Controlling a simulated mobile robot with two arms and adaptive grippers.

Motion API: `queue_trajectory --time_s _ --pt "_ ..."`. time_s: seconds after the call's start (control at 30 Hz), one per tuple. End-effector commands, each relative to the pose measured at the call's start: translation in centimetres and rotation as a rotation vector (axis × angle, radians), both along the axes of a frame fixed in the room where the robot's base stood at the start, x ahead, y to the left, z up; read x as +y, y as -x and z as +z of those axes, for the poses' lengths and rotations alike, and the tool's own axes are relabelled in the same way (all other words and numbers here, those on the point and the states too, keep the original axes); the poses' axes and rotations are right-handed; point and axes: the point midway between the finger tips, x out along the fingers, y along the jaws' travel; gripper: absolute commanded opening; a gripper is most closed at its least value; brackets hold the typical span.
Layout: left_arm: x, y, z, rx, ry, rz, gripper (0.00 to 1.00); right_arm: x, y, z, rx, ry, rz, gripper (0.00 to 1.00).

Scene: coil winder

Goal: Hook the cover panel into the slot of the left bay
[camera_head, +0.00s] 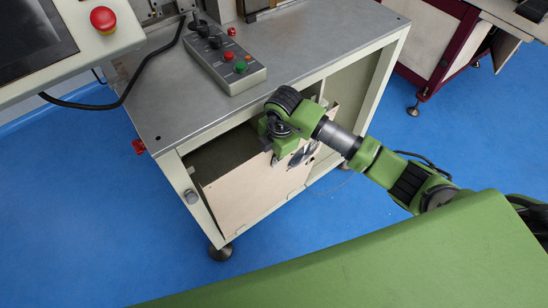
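The cover panel (240,193) is a flat beige board at the front of the bench cabinet. It stands steeply across the left bay (213,158), and its upper edge is away from the frame, so the dark inside shows above it. My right gripper (301,154) is at the right part of the panel's outer face and appears shut on it. My wrist partly hides the fingers and the contact. The slot and how the panel's lower edge meets it cannot be made out. My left gripper is not in view.
The grey bench top (310,50) carries a control box (227,62) with buttons above the bay. A screen panel with a red emergency stop (103,19) juts in at the upper left. Blue floor (100,220) is clear in front. A maroon-framed table (455,50) stands at the upper right.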

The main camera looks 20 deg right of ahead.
Motion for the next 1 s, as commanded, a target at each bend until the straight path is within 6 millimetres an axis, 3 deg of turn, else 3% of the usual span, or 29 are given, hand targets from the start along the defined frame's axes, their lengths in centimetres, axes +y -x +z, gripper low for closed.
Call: queue_trajectory --time_s 0.4,0.5,0.83,1.0 --pt "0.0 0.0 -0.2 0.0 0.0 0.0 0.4 0.0 -0.1 -0.2 -0.004 -0.001 0.0 0.0" --pt "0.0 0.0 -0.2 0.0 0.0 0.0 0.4 0.0 -0.1 -0.2 -0.003 -0.001 0.0 0.24" --pt "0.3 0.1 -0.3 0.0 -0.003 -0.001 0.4 -0.1 0.2 -0.6 0.007 0.002 0.0 0.24" --pt "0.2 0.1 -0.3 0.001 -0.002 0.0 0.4 -0.2 0.2 1.1 0.0 0.001 0.001 0.24"
